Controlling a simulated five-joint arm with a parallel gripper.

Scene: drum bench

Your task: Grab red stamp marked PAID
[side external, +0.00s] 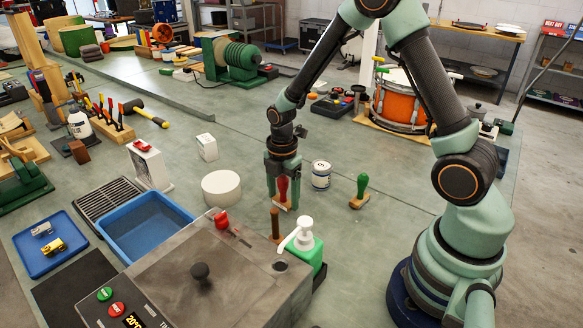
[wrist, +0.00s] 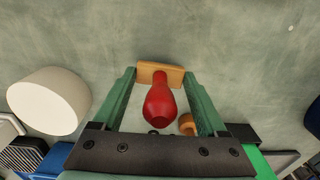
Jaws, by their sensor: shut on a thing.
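The red stamp (side external: 282,188) has a red bulb handle on a wooden base. It stands upright, and its mark cannot be read. My gripper (side external: 283,201) points down over it, with one green finger at each end of the wooden base, shut on the stamp. In the wrist view the red stamp (wrist: 161,100) sits between the fingers of my gripper (wrist: 161,74), handle toward the camera. I cannot tell whether the base touches the bench. A green-handled stamp (side external: 360,190) with a wooden base stands apart to the right.
A white-and-blue tin (side external: 321,175) stands close on the right. A white round block (side external: 221,188) stands on the left. The bench behind my gripper is fairly clear.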

